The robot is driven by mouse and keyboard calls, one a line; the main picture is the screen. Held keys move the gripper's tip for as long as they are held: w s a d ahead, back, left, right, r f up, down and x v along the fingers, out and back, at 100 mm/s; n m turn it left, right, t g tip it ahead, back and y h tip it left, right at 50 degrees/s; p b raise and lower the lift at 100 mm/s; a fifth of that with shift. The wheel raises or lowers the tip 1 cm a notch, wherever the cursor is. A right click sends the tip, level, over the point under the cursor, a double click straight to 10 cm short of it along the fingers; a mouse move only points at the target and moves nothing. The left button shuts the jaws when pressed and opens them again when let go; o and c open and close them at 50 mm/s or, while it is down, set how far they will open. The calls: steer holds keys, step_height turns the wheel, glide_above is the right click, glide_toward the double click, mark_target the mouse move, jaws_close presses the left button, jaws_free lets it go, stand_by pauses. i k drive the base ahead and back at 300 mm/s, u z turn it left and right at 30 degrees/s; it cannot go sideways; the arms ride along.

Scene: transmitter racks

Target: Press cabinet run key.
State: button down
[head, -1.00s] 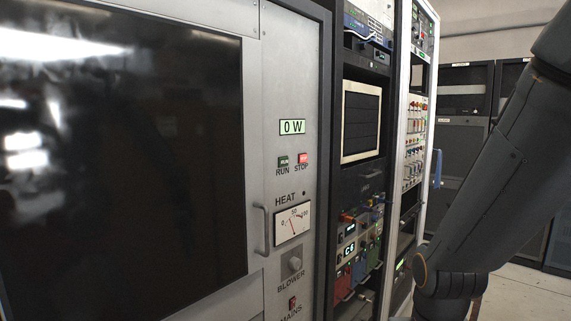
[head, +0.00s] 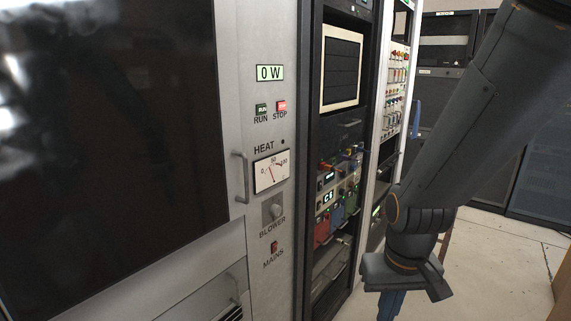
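The cabinet's green RUN key (head: 261,109) is on the grey control strip, right of the big dark door panel. It sits just left of the red, lit STOP key (head: 281,106). Above them a display (head: 270,73) reads 0 W. My arm comes down on the right, well apart from the keys. Its wrist is near the lower right, with a blue part below it cut by the bottom edge. My gripper's fingers do not show.
Below the keys are a HEAT meter (head: 271,172), a BLOWER knob (head: 273,208) and a red MAINS switch (head: 274,247). A door handle (head: 241,177) sticks out left of the meter. Equipment racks (head: 340,70) stand to the right. Pale floor (head: 490,260) is open at lower right.

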mark_target(262, 109)
steer(key=z, duration=2.3)
steer(key=k, duration=0.8)
steer(key=u, duration=1.2)
